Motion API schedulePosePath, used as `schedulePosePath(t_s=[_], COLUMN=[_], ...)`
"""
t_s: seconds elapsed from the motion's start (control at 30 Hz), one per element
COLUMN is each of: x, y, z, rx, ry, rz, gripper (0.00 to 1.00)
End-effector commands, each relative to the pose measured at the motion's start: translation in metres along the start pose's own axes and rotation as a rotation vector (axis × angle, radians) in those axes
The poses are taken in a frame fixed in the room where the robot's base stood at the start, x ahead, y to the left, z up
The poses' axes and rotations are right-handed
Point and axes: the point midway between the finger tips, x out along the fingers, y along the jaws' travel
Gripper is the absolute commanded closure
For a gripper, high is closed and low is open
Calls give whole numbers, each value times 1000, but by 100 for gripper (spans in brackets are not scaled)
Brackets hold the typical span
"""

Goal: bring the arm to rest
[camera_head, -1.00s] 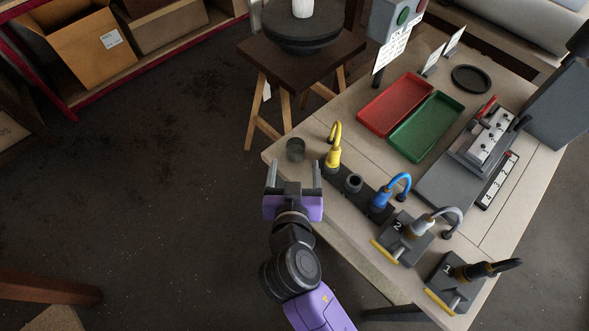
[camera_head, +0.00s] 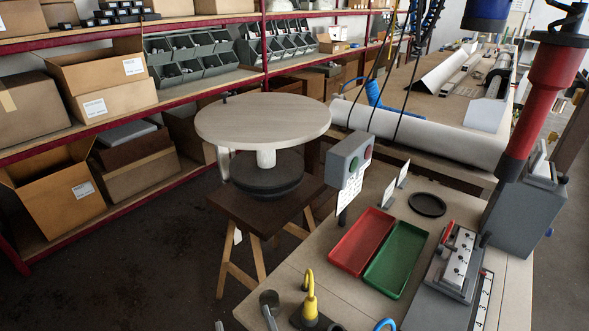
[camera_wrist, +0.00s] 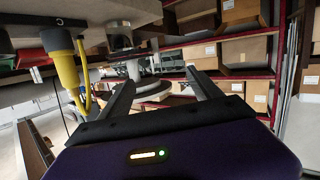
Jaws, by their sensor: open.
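My gripper (camera_wrist: 160,77) shows in the wrist view with its two dark fingers spread apart and nothing between them. In the head view only its fingertips (camera_head: 244,323) show at the bottom edge, by the near left corner of the workbench (camera_head: 262,284). The rest of my arm is out of view there. A grey cup (camera_head: 268,297) stands on that corner, close to the right fingertip. A yellow tool with a curved cable (camera_head: 309,300) stands right of the cup; it also shows at the left of the wrist view (camera_wrist: 66,68).
A red tray (camera_head: 360,241) and a green tray (camera_head: 396,259) lie on the bench. A grey button box (camera_head: 350,160) stands behind them. A round pale tabletop (camera_head: 262,121) is above a dark stool (camera_head: 262,205). Shelves with boxes (camera_head: 60,195) line the back left. Floor at left is clear.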

Motion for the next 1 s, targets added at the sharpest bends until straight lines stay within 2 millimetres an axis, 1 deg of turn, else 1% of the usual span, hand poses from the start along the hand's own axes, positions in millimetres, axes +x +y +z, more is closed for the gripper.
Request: schedulePosePath(t_s=[0.03,0.17,0.23,0.27,0.37,0.4,0.47,0.6,0.67,0.7,0.77,0.8,0.87,0.9,1.0], x=[-12,-40,-57,-66,-99,-113,-136,-189,-212,-227,-249,-264,-286,-300,-330], y=[3,13,22,27,47,56,70,101,114,122,133,140,150,155,166], z=[4,8,12,14,21,23,26,28,28,28,27,27,28,29,34], rx=[-17,-47,-55,-59,-64,-63,-59,-39,-28,-19,-3,10,31,47,92], ry=[15,61,82,90,116,127,139,159,160,159,155,148,134,119,73], rz=[-31,-89,-107,-112,-116,-112,-100,-48,-16,7,44,72,115,144,213], gripper=[27,27,27,27,27,27,27,27,27,27,27,27,27,27,27])
